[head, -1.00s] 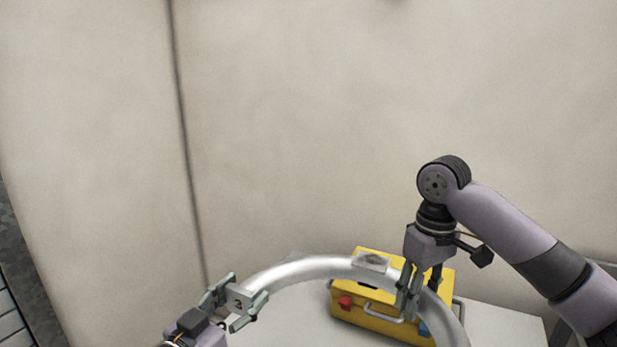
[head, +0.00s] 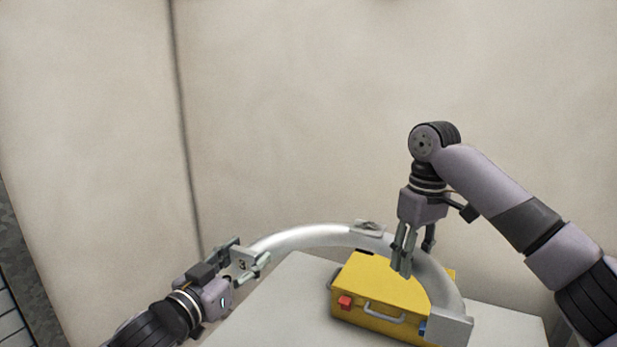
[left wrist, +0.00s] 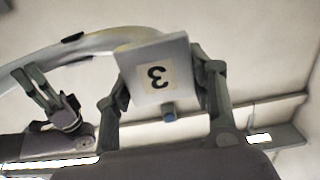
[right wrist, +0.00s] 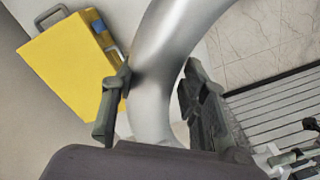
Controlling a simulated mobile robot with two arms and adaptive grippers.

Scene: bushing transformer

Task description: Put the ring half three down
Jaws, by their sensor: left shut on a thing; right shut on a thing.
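The ring half three is a silver-grey curved tube (head: 312,236) with flat end plates, held up above the table. My left gripper (head: 252,265) is shut on its left end plate. In the left wrist view this plate (left wrist: 157,70) carries the number 3, seen upside down, between the fingers. My right gripper (head: 407,258) points down and is shut on the tube's right part. In the right wrist view the tube (right wrist: 165,65) passes between the two fingers. The right end plate (head: 449,326) hangs in front of the yellow case.
A yellow case (head: 378,285) with red and blue latches stands on the light grey table (head: 275,310), behind and below the ring's right part. The table left of the case looks clear. A plain beige wall (head: 330,120) rises behind.

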